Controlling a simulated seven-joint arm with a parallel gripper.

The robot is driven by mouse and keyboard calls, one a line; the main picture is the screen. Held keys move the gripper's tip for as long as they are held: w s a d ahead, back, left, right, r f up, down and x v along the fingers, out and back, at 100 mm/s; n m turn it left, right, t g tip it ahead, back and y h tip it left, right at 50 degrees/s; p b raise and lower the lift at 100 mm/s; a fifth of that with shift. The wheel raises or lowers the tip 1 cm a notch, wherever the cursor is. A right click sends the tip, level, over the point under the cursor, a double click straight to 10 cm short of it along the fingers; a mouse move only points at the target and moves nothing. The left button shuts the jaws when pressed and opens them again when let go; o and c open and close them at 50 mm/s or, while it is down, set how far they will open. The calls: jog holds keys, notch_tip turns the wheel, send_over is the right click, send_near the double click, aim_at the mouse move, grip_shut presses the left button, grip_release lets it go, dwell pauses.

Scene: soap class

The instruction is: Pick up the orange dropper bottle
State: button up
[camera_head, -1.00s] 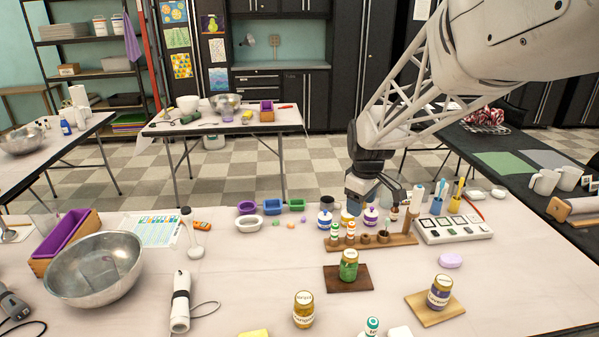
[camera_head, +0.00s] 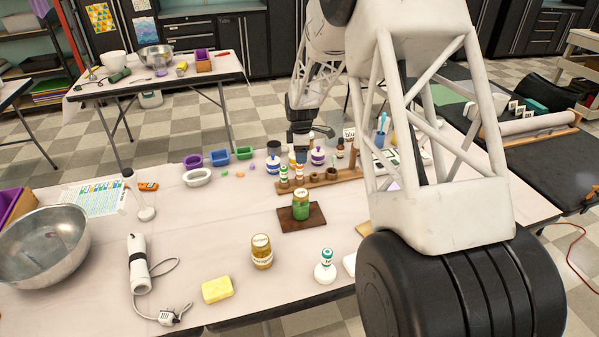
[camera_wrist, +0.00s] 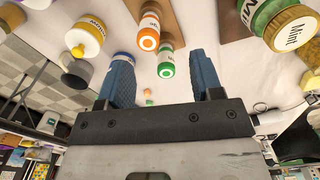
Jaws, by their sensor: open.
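The orange dropper bottle (camera_head: 299,172) is a small white bottle with an orange top, upright at the wooden rack. It also shows in the wrist view (camera_wrist: 149,38), beyond the fingertips. A similar green-topped dropper bottle (camera_head: 284,176) stands just left of it; in the wrist view this green one (camera_wrist: 166,65) appears lower, between the open blue fingers. My gripper (camera_wrist: 160,60) is open and empty. In the head view my gripper (camera_head: 302,148) hangs above the back of the rack, partly hidden by my arm. Contact with either bottle is not visible.
The wooden rack (camera_head: 340,177) extends right. A green Mint jar (camera_head: 300,206) stands on a dark board in front. White jars with blue and purple lids (camera_head: 317,158) stand close behind the rack. Table space left of the dark board (camera_head: 225,230) is clear.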

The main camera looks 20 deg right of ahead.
aim_at(300, 171)
jog(key=shift+w+d+f+n, duration=0.15)
jog(key=shift+w+f, duration=0.2)
jog(key=shift+f, duration=0.2)
jog(key=shift+w+d+f+n, duration=0.1)
jog(key=shift+w+f+n, duration=0.05)
jog(key=shift+w+f, duration=0.3)
jog(key=shift+s, duration=0.1)
jog(key=shift+f, duration=0.1)
jog(key=shift+f, duration=1.25)
jog(key=shift+a+f, duration=0.15)
jog(key=shift+f, duration=2.45)
